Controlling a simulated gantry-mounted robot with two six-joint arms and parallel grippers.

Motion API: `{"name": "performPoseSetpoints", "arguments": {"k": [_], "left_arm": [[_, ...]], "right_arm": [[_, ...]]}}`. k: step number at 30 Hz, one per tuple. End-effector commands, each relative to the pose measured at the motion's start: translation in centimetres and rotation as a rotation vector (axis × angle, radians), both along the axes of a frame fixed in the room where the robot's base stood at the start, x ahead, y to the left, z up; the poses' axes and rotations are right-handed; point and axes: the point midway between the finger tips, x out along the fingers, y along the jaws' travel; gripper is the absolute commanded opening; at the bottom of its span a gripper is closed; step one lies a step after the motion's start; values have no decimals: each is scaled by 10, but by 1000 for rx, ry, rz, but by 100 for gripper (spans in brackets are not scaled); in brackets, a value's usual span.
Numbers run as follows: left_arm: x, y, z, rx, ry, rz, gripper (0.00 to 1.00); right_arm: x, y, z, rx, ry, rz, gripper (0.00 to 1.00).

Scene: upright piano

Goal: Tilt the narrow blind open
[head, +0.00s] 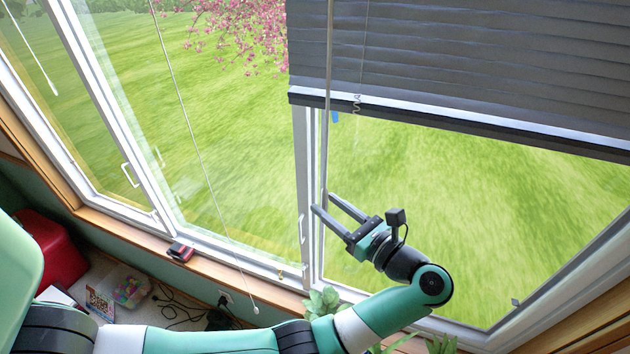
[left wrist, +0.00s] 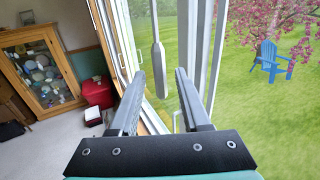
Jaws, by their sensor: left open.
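A dark grey slatted blind (head: 450,60) hangs over the upper part of the right window in the head view. Its slats look closed, and its light bottom rail slopes down to the right. A thin grey tilt wand (head: 329,60) hangs near the blind's left edge. The wand's thicker lower end (left wrist: 158,65) shows between my left fingers in the left wrist view. My left gripper (head: 323,203) is open, its fingertips near the wand's lower end; I cannot tell whether they touch it. My right gripper is not in view.
Another long thin wand or cord (head: 190,120) hangs before the middle window. White frames and a wooden sill (head: 240,278) run below the windows. Leafy plants (head: 322,300) stand under my left arm. A red box (head: 52,248) and cables are at lower left.

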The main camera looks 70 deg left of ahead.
Motion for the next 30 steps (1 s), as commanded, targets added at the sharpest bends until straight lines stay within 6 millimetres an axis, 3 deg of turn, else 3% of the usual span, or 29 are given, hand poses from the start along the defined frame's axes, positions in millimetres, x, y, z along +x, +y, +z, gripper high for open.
{"name": "performPoseSetpoints", "arguments": {"k": [6,17,25,30], "left_arm": [[-14,37,1,0,1,0,47],[-18,46,-1,0,-1,-1,47],[-18,46,-1,0,0,-1,2],[-18,46,-1,1,0,-1,0]], "right_arm": [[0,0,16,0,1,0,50],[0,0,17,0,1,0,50],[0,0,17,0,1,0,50],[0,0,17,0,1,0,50]]}}
